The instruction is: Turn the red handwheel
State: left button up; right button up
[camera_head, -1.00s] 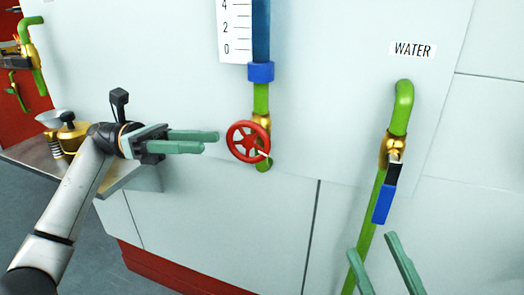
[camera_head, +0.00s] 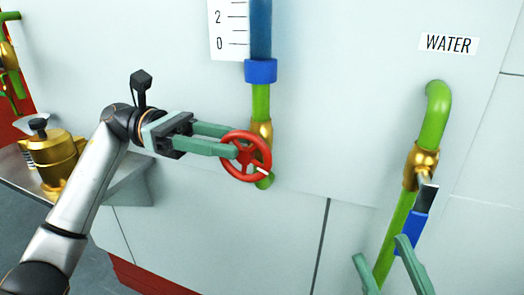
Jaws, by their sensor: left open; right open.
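The red handwheel (camera_head: 247,156) is mounted on a brass valve (camera_head: 261,133) on a green vertical pipe, in the middle of the head view. My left gripper (camera_head: 233,144) comes in from the left with its green fingers apart. Its fingertips are at the left part of the wheel's rim, and the near finger overlaps the rim in the picture. I cannot tell whether they touch it. My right gripper (camera_head: 382,250) shows only its two spread fingertips at the bottom right, in front of the lower water pipe, away from the handwheel.
A green water pipe (camera_head: 434,115) with a brass valve and blue lever (camera_head: 412,232) runs down at the right under a WATER label (camera_head: 449,43). A scale (camera_head: 230,30) hangs above the handwheel. A metal shelf (camera_head: 128,184) with a brass pot (camera_head: 54,155) is at the left.

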aim_at(268, 149)
pick_arm(q)
jog(key=shift+b+x, duration=0.3)
jog(key=shift+x, duration=2.45)
grip_shut()
